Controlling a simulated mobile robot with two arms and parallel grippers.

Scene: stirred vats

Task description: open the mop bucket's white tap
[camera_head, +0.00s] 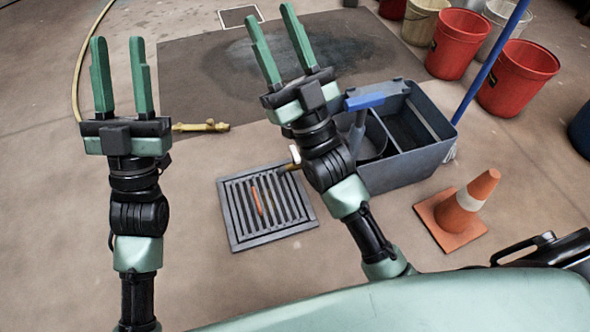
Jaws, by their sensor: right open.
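The grey mop bucket (418,172) stands on the floor right of centre, with a blue-handled wringer (378,96) at its top. A small white tap (295,154) shows at its left side, above a brass-coloured spout, close beside my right wrist. My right arm hides the join between tap and bucket, and I cannot tell how the tap is turned. My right gripper (272,12) is open and empty, its fingers pointing away past the bucket. My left gripper (117,41) is open and empty at the left, well away from the bucket.
A floor drain grate (234,226) with an orange object (257,201) lies left of the bucket. An orange cone (468,203) stands at the right. Red buckets (517,78) and a blue pole (492,60) are behind. A yellow hose (82,58) and dark mat (190,75) lie on the floor.

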